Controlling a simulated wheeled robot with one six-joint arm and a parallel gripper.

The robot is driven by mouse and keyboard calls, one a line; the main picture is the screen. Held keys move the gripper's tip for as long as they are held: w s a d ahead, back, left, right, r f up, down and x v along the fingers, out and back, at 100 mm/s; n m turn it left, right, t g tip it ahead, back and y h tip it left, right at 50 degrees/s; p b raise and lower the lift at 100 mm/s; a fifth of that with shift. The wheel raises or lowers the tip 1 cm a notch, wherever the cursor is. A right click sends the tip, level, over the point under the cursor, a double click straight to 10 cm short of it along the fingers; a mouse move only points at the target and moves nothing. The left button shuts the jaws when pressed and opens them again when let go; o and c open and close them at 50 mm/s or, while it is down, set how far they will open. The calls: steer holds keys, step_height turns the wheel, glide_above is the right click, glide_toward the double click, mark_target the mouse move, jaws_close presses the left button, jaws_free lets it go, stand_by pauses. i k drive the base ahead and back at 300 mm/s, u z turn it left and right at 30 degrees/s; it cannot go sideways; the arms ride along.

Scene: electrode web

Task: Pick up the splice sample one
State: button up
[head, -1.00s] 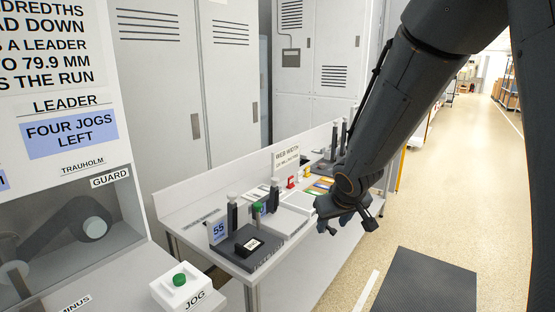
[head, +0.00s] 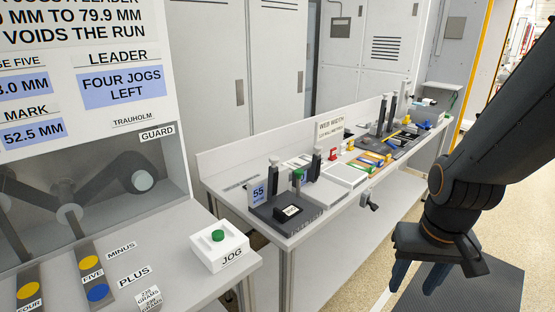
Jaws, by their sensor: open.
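My gripper (head: 414,284) hangs at the lower right of the head view with its blue-grey fingers apart and nothing between them. It is in front of the long bench (head: 313,223), above the floor and dark mat. I cannot tell which item is splice sample one. The bench carries small flat pieces too small to read: white sheets (head: 343,175) in the middle and coloured strips (head: 371,161) behind them. My gripper is well apart from all of these.
A dark fixture (head: 283,220) with a "55" card (head: 258,193) stands at the bench's near end. A white JOG box (head: 219,248) with a green button is on the left machine (head: 152,195). A crank handle (head: 369,205) sticks out from the bench front. A dark mat (head: 480,290) lies on the floor.

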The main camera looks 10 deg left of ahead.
mark_target(283, 216)
steer(key=u, duration=0.55)
steer(key=k, duration=1.3)
steer(key=z, duration=0.05)
steer(key=i, duration=0.6)
steer(key=z, duration=0.45)
steer(key=i, duration=1.2)
steer(key=u, duration=0.6)
